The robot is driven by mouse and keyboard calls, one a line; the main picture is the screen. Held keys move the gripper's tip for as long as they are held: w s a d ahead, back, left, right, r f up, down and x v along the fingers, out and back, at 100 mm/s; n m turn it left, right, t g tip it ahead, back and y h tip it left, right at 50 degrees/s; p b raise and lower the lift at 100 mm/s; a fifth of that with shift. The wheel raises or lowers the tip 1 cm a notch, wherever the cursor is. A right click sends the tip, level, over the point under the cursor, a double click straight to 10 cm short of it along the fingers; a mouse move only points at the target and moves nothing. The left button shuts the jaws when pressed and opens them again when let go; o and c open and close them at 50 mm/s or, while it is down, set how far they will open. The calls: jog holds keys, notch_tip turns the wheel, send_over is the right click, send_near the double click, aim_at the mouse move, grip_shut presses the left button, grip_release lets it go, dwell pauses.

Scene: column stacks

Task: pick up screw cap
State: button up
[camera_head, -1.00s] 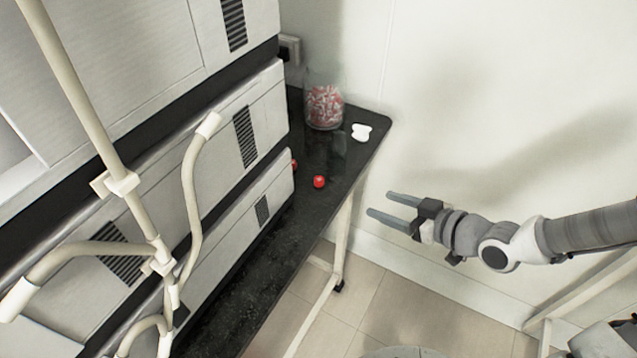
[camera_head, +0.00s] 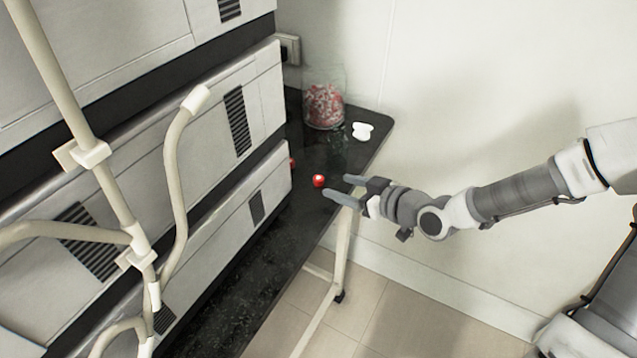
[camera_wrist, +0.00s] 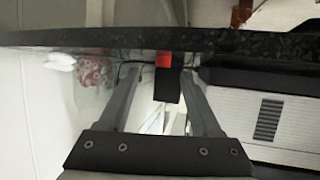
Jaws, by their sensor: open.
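A small red screw cap (camera_head: 319,180) sits on the dark table (camera_head: 354,157) near its right edge, beside the grey-white machine stack. My gripper (camera_head: 337,186) is open and empty just to the right of the cap, its fingers pointing left towards it. In the wrist view the red cap (camera_wrist: 163,60) shows between the tips of my open gripper (camera_wrist: 160,72), with a dark block shape directly below it. I cannot tell whether the fingers overlap the cap in depth.
A clear jar of red and white pieces (camera_head: 324,106) and a white lobed object (camera_head: 362,131) stand at the table's far end. A second red item (camera_head: 292,163) is partly hidden by the machine stack (camera_head: 262,195). Pale pipes (camera_head: 178,165) rise at left. The wall is behind.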

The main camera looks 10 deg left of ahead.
aim_at(322, 181)
jog(key=b+x, duration=0.2)
jog(key=x, duration=0.1)
jog(key=shift+a, duration=0.5)
jog(key=shift+w+a+f, duration=0.2)
jog(key=shift+w+a, duration=0.15)
jog(key=shift+a, duration=0.1)
jog(key=shift+c, duration=0.2)
grip_shut()
